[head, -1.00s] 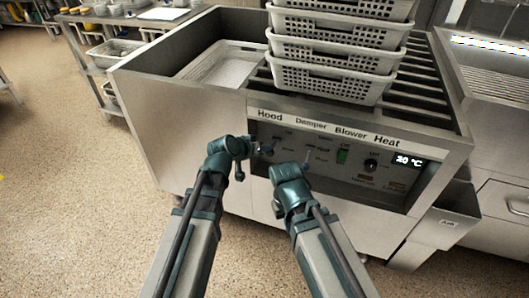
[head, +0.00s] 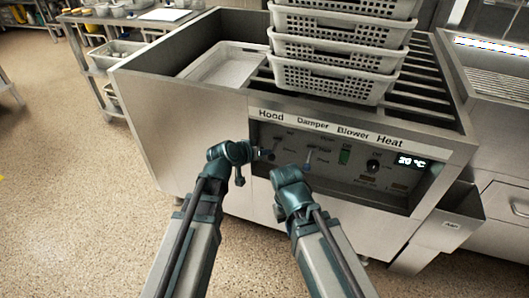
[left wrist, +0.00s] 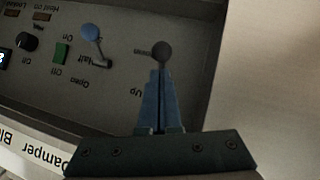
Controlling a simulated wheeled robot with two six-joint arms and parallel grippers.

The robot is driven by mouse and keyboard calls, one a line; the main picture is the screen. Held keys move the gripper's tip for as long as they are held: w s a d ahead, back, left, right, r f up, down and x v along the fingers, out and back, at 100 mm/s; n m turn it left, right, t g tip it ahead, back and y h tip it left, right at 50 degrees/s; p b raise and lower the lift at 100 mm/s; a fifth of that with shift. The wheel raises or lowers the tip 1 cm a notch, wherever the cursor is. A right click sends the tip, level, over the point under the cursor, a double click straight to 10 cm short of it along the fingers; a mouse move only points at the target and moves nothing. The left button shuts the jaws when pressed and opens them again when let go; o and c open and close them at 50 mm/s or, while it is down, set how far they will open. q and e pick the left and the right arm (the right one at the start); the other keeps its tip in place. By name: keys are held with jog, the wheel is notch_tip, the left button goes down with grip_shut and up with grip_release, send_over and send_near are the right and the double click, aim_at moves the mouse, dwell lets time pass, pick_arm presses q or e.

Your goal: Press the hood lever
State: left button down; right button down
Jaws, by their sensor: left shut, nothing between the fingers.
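The hood lever (head: 271,155) is a small dark knob under the Hood label on the front panel. In the left wrist view its round dark knob (left wrist: 162,51) sits beside the upside-down word Down. My left gripper (head: 257,154) is just left of the lever in the head view, at the panel. In the left wrist view the left gripper's blue fingers (left wrist: 159,74) are shut together, empty, with their tips at the knob's edge. I cannot tell whether they touch it. My right arm is low in front of the panel; its fingers cannot be made out.
The damper lever (head: 308,156), with a blue knob, is right of the hood lever. A green blower switch (head: 344,156) and a heat knob (head: 373,166) follow. Stacked white baskets (head: 335,82) stand on top. The floor at left is clear.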

pick_arm(q)
jog(key=shift+r, duration=0.3)
jog(key=p+v, duration=0.4)
jog(key=v, duration=0.3)
jog(key=shift+a+p, duration=0.2)
jog(key=shift+p, duration=0.15)
